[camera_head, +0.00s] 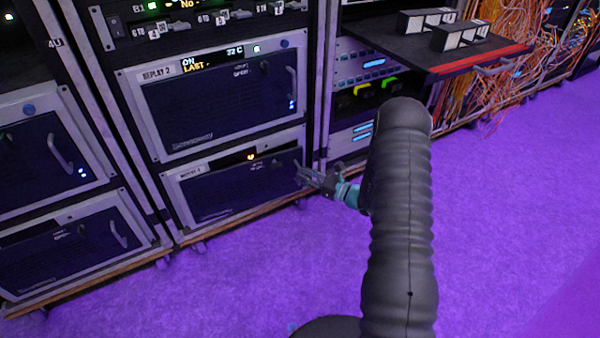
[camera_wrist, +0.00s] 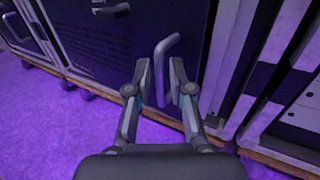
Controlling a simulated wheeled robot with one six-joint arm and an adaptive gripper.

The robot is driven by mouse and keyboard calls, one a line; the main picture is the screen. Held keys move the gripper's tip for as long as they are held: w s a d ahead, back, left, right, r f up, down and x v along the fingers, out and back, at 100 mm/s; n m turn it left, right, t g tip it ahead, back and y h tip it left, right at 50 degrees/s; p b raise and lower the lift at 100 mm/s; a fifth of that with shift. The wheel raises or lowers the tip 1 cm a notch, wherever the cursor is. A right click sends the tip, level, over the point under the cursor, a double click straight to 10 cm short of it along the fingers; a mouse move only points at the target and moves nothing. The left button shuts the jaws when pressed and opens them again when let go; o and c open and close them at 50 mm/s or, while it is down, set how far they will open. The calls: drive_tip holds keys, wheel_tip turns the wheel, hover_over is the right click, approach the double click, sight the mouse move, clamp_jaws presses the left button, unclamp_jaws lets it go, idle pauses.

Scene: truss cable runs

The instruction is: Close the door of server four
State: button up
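The lower dark server door (camera_head: 225,188) sits under the unit labelled REPLAY 2; its own label is too small to read surely. Whether it is fully shut or slightly ajar I cannot tell. It also shows in the wrist view (camera_wrist: 125,50), with a grey bar handle (camera_wrist: 161,58) at its right side. My gripper (camera_head: 303,172) is at the door's right edge in the head view. In the wrist view my gripper (camera_wrist: 160,68) is open, with the handle between its two fingertips. Whether a finger touches the handle I cannot tell.
The REPLAY 2 door (camera_head: 220,95) is above. More server units (camera_head: 45,150) stand at the left. A pulled-out shelf (camera_head: 440,50) with a red front edge juts out at the upper right, near hanging orange cables (camera_head: 470,95). The purple floor (camera_head: 510,200) is clear at the right.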

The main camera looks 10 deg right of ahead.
drive_tip(key=shift+x, duration=1.4)
clamp_jaws()
